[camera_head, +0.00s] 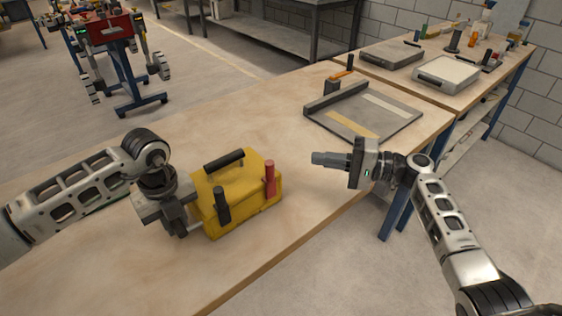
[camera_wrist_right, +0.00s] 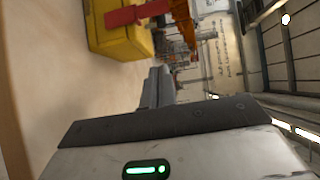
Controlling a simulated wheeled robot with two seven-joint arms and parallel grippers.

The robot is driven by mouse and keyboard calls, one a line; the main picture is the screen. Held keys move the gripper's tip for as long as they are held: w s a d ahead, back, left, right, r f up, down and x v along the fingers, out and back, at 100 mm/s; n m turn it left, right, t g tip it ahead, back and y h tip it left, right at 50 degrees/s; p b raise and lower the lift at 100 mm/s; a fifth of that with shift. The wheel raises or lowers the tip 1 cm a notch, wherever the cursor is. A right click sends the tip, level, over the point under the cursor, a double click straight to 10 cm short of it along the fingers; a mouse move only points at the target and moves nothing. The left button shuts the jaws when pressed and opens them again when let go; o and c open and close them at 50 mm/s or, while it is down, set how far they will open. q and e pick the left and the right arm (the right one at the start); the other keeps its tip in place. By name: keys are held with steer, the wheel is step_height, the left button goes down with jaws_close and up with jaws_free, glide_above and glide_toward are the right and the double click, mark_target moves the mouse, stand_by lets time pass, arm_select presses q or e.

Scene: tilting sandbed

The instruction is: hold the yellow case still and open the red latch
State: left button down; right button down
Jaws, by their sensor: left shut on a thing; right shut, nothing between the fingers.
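The yellow case (camera_head: 240,207) stands on the wooden workbench, with a black handle (camera_head: 224,160) on top. The red latch (camera_head: 269,180) stands upright at its right end; a black latch (camera_head: 222,206) is at its front left. My left gripper (camera_head: 182,224) is shut on the case's left end; its exact contact is partly hidden. My right gripper (camera_head: 318,158) is shut and empty, to the right of the red latch and apart from it. In the right wrist view the case (camera_wrist_right: 122,42) and red latch (camera_wrist_right: 138,13) lie beyond the fingers (camera_wrist_right: 158,88).
A grey tray (camera_head: 318,104) with a raised edge lies on the bench behind my right gripper. Another bench at the back right holds flat devices (camera_head: 446,73) and tools. Bare bench top lies left of and behind the case. The bench's front edge runs close by.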

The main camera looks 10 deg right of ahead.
mark_target(269, 178)
steer(key=shift+r, duration=0.25)
steer(key=shift+y, duration=0.3)
steer(key=x, duration=1.1)
steer(key=shift+s+d+f, duration=0.1)
steer(key=shift+s+d, duration=0.1)
steer(key=shift+s, duration=0.9)
steer(key=shift+s+d+f, duration=0.1)
steer(key=shift+s+d, duration=0.1)
steer(key=shift+s, duration=0.95)
